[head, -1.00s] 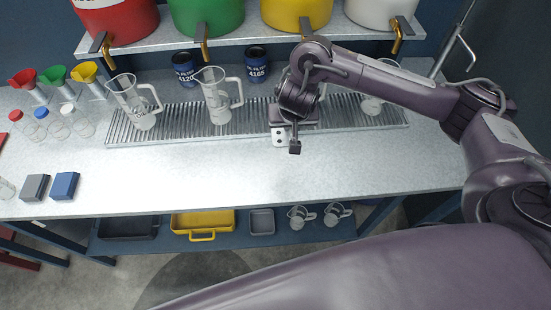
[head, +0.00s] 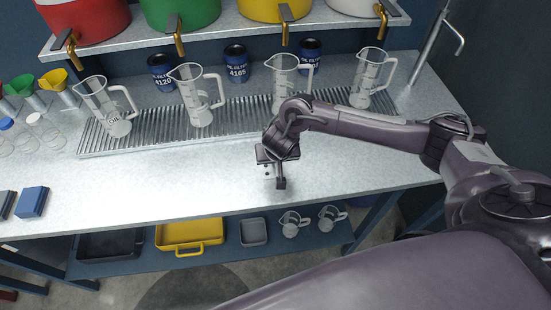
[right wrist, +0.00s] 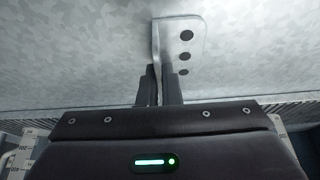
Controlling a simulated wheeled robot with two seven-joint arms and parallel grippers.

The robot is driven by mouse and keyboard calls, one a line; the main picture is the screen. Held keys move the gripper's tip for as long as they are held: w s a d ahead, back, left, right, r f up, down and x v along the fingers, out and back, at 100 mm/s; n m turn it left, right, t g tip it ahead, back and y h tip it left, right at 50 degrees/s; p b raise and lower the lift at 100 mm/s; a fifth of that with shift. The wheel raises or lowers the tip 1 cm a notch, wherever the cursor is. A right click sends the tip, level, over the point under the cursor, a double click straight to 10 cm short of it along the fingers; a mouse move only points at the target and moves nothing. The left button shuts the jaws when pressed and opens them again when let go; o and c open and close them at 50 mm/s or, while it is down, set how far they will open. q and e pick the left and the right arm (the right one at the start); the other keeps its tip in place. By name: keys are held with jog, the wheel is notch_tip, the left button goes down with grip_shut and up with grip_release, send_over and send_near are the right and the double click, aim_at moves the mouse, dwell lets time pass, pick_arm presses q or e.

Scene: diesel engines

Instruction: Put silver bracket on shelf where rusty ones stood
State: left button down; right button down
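The silver bracket (right wrist: 190,45) is an L-shaped plate with a row of dark holes, seen close up in the right wrist view. My right gripper (right wrist: 165,85) has its fingers close together on one flange of it. In the head view my right gripper (head: 280,178) hangs over the bench front, with the holed face of the bracket (head: 267,172) partly hidden beside it. I cannot tell whether the bracket touches the bench top. No rusty brackets are in view. My left gripper is not in view.
The bench top (head: 170,185) is largely clear before the metal grate (head: 155,133), where clear jugs stand. A lower shelf (head: 140,263) holds a black tray (head: 105,246), yellow tray (head: 190,233), grey tray (head: 253,232) and two small jugs (head: 290,224). Colored drums with taps stand above.

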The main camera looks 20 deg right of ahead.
jog(key=c, duration=2)
grip_release()
jog(key=shift+f, duration=0.1)
jog(key=shift+c, duration=0.2)
jog(key=o, duration=0.4)
